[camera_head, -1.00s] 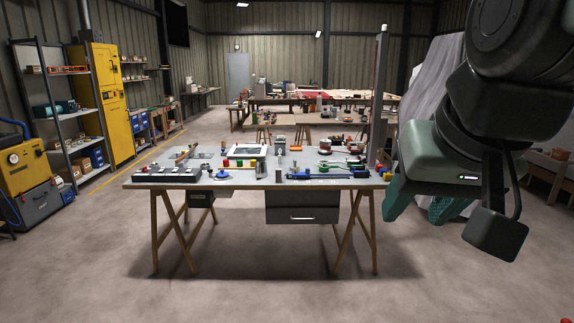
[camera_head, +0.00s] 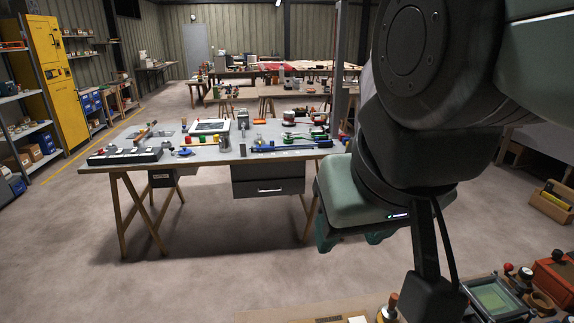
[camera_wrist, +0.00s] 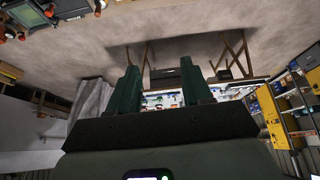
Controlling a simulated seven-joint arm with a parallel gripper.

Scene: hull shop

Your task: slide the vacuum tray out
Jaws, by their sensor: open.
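The workbench (camera_head: 215,153) stands on trestles ahead of me. Beneath its top hangs a dark grey drawer (camera_head: 268,178) with a light bar handle, and it looks shut. A smaller dark box (camera_head: 163,178) with a pale label hangs under the left side. I cannot tell which of these is the vacuum tray. My gripper (camera_head: 348,240) hangs to the right of the bench in the head view, well apart from both, and its green fingers are partly hidden by its body. In the wrist view my gripper (camera_wrist: 161,80) shows two spread fingers with nothing held between them.
Tools and parts crowd the benchtop, including a white-framed panel (camera_head: 209,127) and a blue clamp (camera_head: 285,147). Another bench with a green-screened device (camera_head: 497,299) stands at the lower right. A grey post (camera_head: 339,65) rises behind. The floor (camera_head: 200,235) before the workbench is clear.

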